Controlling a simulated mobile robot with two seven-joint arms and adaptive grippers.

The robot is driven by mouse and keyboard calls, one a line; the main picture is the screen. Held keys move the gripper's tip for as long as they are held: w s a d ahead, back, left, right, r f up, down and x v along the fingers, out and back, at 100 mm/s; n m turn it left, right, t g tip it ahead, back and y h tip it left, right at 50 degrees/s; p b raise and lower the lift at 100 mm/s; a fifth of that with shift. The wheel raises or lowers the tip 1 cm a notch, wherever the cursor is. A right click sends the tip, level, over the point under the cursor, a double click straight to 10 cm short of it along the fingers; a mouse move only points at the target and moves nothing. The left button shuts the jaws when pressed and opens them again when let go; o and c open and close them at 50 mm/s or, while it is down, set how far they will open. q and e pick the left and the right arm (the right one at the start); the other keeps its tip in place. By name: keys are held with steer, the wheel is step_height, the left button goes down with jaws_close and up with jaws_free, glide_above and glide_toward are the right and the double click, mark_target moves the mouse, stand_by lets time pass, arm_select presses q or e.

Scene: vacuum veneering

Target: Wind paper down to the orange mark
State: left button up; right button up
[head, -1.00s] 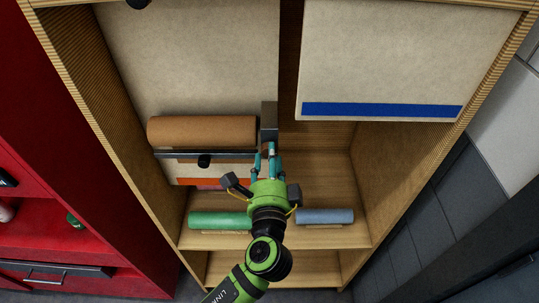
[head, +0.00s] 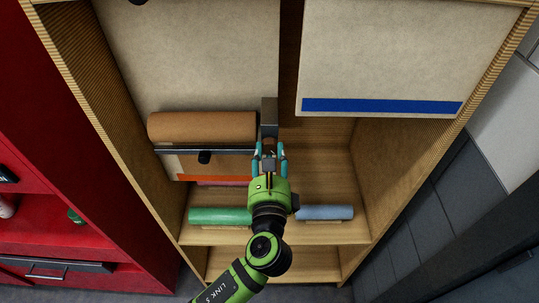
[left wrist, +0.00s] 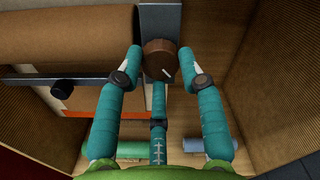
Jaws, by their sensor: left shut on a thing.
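A brown paper roll (head: 200,127) lies across the left bay of the wooden cabinet, above a dark bar (head: 180,149). An orange mark (head: 228,179) shows as a strip below the bar; it also shows in the left wrist view (left wrist: 78,113). A brown round knob with a white line (left wrist: 160,60) sits on the grey bracket (head: 269,108) at the roll's right end. My left gripper (head: 269,148) is upright, shut on the knob, one finger on each side. The paper's lower edge is hard to make out. My right gripper is not in view.
A small black knob (head: 204,157) sits on the bar. A green roll (head: 219,215) and a blue roll (head: 325,212) lie on the shelf below. A pale sheet with a blue stripe (head: 380,107) hangs at upper right. The right bay is open.

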arm_select(q)
steer(key=shift+r+m, duration=0.1)
steer(key=shift+m, duration=0.8)
steer(key=o, duration=1.1)
steer(key=shift+w, duration=0.1)
steer(key=shift+o, duration=0.2)
steer(key=s, duration=1.2)
